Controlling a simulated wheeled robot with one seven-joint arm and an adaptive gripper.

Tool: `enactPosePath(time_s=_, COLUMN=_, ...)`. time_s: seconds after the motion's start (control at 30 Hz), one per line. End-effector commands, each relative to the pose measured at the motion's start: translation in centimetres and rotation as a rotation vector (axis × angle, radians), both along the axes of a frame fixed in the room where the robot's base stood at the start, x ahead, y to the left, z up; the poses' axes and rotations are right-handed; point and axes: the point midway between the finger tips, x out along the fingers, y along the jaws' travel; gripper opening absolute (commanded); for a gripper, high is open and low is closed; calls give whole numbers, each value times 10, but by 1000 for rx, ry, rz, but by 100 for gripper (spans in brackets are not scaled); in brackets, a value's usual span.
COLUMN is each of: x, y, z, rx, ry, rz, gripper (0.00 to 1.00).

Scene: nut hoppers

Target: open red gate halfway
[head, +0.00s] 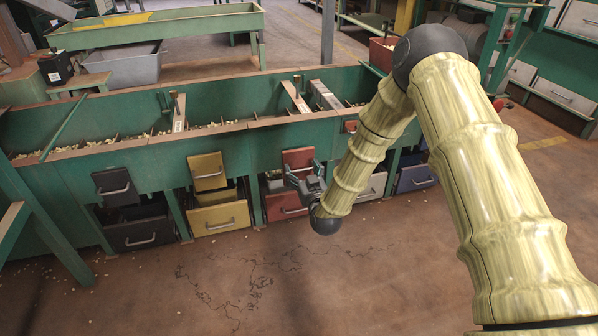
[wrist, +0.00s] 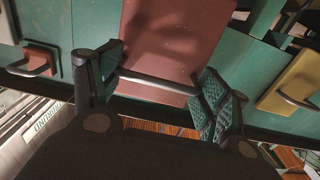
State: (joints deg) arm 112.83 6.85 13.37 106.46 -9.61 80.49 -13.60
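The red gate (head: 297,158) is a flat red panel on the front of the green hopper row, above a red drawer (head: 283,205). In the wrist view the red gate (wrist: 170,40) fills the upper middle, with a thin metal bar handle (wrist: 158,84) across its edge. My gripper (head: 303,171) is in front of the gate. In the wrist view the textured fingers of my gripper (wrist: 163,82) are wide apart, one near each end of the handle. I cannot tell whether they touch it. The head view partly hides the handle behind my gripper.
A yellow gate (head: 207,171) and a black gate (head: 115,186) are to the left, each above a drawer. A blue drawer (head: 415,178) and a pale drawer (head: 372,187) are to the right. The floor (head: 290,290) in front is open, with scattered nuts at the left.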

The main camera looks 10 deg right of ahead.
Motion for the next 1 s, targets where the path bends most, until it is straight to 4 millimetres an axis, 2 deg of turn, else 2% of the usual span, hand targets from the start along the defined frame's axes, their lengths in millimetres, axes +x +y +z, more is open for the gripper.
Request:
enactPosePath(time_s=0.03, x=1, y=0, z=2, rx=2, ry=-3, rz=-1, gripper=87)
enactPosePath(time_s=0.1, x=1, y=0, z=2, rx=3, ry=-4, rz=-1, gripper=95)
enactPosePath(time_s=0.27, x=-2, y=0, z=2, rx=2, ry=-3, rz=-1, gripper=96)
enactPosePath(time_s=0.37, x=-10, y=0, z=2, rx=2, ry=-2, rz=1, gripper=98)
enactPosePath(time_s=0.8, x=-86, y=-12, z=-1, rx=1, ry=2, rz=1, gripper=100)
enactPosePath(time_s=1.0, x=-109, y=-16, z=-1, rx=1, ry=1, rz=2, gripper=100)
